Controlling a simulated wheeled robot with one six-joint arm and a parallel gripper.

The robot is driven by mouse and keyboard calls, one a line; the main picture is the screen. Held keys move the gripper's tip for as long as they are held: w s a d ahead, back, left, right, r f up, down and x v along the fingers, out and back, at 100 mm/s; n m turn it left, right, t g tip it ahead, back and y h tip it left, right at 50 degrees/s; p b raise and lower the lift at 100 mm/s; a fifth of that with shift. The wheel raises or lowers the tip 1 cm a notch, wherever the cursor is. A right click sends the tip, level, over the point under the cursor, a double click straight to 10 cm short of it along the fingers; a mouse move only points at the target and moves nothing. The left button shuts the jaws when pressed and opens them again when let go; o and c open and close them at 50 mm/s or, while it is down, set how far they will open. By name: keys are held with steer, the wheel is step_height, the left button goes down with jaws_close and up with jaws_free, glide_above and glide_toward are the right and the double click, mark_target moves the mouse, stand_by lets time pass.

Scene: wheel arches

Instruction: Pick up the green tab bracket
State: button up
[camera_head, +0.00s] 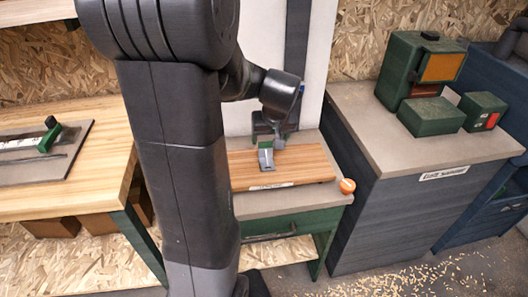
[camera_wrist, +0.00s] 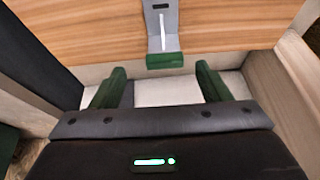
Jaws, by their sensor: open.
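The green tab bracket (camera_wrist: 163,28) is a grey plate with a slot and a green tab (camera_wrist: 165,61) at its near end. It lies on a striped wooden board, and its grey part also shows in the head view (camera_head: 266,160). My gripper (camera_wrist: 161,76) is open and empty. Its two green fingers stand to the left and right, with the green tab centred just ahead of their tips. In the head view my gripper (camera_head: 268,140) is right above and behind the bracket, which it partly hides.
The wooden board (camera_head: 308,168) lies on a grey-topped bench with a green drawer (camera_head: 285,224). An orange round thing (camera_head: 347,186) is at the bench's right corner. A dark cabinet (camera_head: 395,205) with green boxes stands right; a wooden bench (camera_head: 100,140) stands left.

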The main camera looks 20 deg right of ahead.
mark_target(266, 145)
steer(key=shift+a+x, duration=0.15)
steer(key=shift+x, duration=1.75)
steer(key=shift+a+x, duration=0.1)
steer(key=shift+x, duration=1.85)
steer(key=shift+c, duration=0.2)
steer(key=c, duration=1.1)
